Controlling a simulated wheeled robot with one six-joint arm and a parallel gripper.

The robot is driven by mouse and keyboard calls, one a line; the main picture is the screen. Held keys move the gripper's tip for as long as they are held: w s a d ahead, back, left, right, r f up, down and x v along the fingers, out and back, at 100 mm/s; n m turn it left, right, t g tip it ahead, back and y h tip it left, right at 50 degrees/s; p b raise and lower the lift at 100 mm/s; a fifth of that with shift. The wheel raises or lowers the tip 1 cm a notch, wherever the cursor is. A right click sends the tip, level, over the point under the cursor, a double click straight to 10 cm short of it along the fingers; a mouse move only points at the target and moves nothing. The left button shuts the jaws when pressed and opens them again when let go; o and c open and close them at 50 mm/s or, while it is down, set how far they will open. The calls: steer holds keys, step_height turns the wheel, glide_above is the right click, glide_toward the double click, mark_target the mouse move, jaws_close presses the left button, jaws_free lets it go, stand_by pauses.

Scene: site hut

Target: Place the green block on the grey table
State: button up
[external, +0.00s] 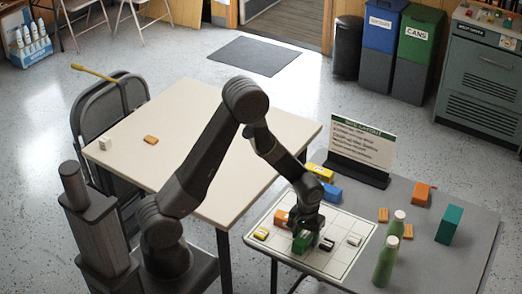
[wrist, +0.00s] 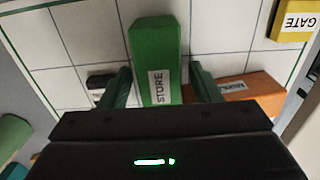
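The green block (external: 303,241), labelled STORE in the wrist view (wrist: 155,55), is on the white gridded board (external: 345,228) that lies on the grey table (external: 455,200). My gripper (external: 304,226) is low over the block. In the wrist view my gripper's (wrist: 160,88) two fingers stand on either side of the block, with narrow gaps to it, so it looks open. Part of the block is hidden behind the gripper body. The grey table has bare surface to the right of the board.
An orange block (external: 282,216) stands close beside the green one. Blue (external: 330,191) and yellow (external: 320,170) blocks are near the sign (external: 360,148). Green bottles (external: 385,263), a teal block (external: 448,225) and orange blocks (external: 421,194) occupy the table's right part. A cream table (external: 205,125) adjoins.

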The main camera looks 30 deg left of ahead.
mark_target(305, 234)
step_height(305, 234, up, 11)
steer(key=shift+r, duration=0.7)
steer(key=c, duration=0.4)
steer(key=shift+o, duration=0.2)
steer(key=shift+r, duration=0.1)
